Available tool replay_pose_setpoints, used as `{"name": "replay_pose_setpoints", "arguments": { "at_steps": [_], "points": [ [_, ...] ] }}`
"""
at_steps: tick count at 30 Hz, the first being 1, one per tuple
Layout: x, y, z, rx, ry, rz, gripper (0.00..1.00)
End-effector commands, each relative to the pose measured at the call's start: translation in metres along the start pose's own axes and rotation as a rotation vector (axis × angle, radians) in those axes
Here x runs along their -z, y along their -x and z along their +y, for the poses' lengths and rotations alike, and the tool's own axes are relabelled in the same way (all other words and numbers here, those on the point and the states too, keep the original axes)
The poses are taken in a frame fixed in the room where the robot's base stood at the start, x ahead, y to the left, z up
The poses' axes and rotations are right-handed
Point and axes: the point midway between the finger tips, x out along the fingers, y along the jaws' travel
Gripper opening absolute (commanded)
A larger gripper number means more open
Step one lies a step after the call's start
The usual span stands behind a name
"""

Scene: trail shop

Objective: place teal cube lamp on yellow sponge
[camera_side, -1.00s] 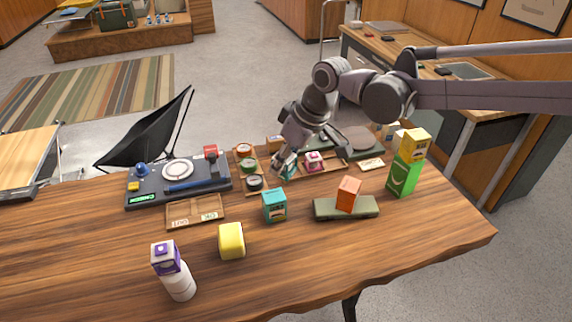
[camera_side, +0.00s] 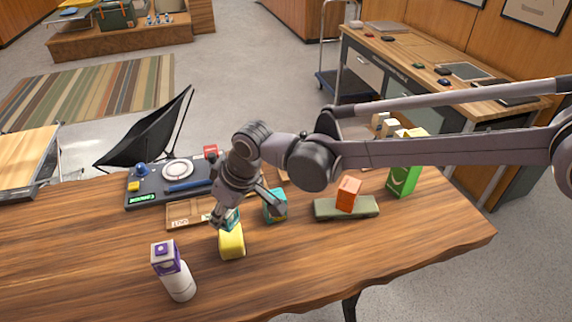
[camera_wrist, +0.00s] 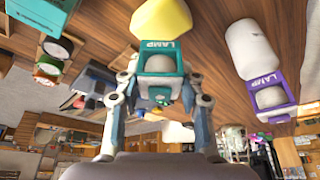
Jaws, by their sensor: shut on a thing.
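My gripper (camera_side: 229,216) is shut on a teal cube lamp (camera_side: 231,222), partly hidden by the fingers. In the wrist view the lamp (camera_wrist: 161,60), marked LAMP, sits between both fingers (camera_wrist: 160,85). The yellow sponge (camera_side: 232,244), a rounded block, stands on the table directly below the held lamp in the side view. In the wrist view the sponge (camera_wrist: 162,20) is just beyond the lamp. I cannot tell whether lamp and sponge touch. A second teal box (camera_side: 275,206) stands on the table right of the gripper.
A wooden tray (camera_side: 180,213) and a dark console (camera_side: 145,192) lie behind. The front right table is clear.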

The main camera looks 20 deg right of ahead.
Motion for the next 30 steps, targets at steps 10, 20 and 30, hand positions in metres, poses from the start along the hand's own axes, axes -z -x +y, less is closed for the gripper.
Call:
{"name": "replay_pose_setpoints", "arguments": {
  "at_steps": [10,20,30],
  "points": [
    [-0.014,-0.035,-0.001,0.000,0.000,0.000,0.06],
    [-0.015,-0.038,-0.001,0.000,0.000,0.000,0.06],
    [-0.016,-0.040,-0.001,0.000,0.000,0.000,0.61]
  ]
}}
